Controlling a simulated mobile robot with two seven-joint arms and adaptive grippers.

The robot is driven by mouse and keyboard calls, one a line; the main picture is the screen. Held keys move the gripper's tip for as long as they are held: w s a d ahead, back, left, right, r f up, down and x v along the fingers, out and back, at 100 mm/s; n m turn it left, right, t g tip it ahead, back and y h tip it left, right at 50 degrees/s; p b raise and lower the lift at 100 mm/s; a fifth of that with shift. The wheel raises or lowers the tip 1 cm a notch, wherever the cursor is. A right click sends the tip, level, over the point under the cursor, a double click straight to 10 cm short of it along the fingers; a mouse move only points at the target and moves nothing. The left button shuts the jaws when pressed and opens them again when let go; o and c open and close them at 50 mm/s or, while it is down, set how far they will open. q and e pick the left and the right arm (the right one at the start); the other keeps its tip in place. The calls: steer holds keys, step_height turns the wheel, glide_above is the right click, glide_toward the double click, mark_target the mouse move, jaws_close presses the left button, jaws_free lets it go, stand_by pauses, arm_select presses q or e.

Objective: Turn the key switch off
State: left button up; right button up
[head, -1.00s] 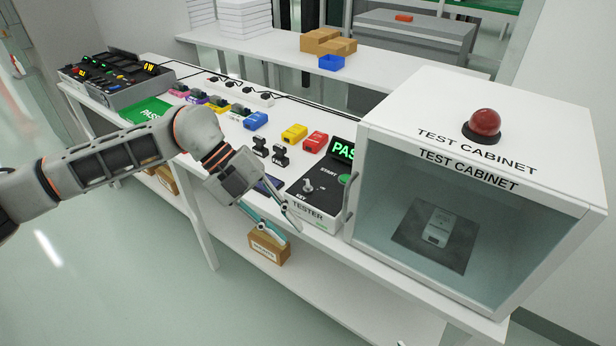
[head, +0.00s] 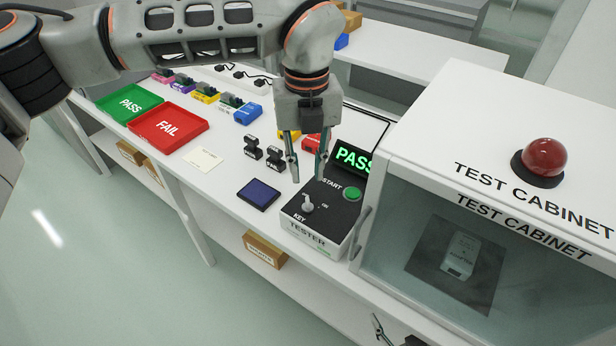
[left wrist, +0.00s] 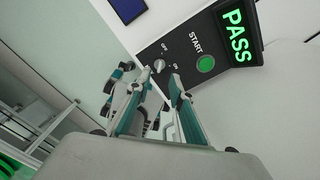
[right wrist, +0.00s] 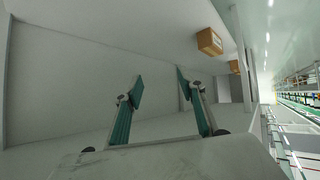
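The key switch (head: 308,205) is a small grey knob on the black top of the tester (head: 330,218), near the KEY label, with OFF and ON marks beside it. I cannot tell which mark it points to. The tester's screen (head: 354,157) reads PASS in green. My left gripper (head: 308,179) points down, open and empty, above the tester's top behind the knob. In the left wrist view the knob (left wrist: 159,66) shows just beyond and between the open fingertips (left wrist: 160,80), apparently not touched. My right gripper (right wrist: 160,82) is open and empty, low by the bench.
A green START button (head: 352,194) is beside the knob. The test cabinet (head: 440,150) with a red lamp (head: 545,162) stands close right. A dark blue pad (head: 258,194), two black plugs (head: 263,152) and the red FAIL tray (head: 168,128) lie left.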

mark_target(308, 199)
arm_select(q)
steer(key=f, duration=0.6)
steer(key=shift+s+f, duration=0.25)
steer(key=shift+s, duration=0.1)
steer(key=shift+f, duration=0.45)
arm_select(e)
steer(key=shift+s+f, duration=0.15)
steer(key=shift+s, duration=0.35)
steer(key=shift+a, duration=0.1)
arm_select(q)
jaws_close()
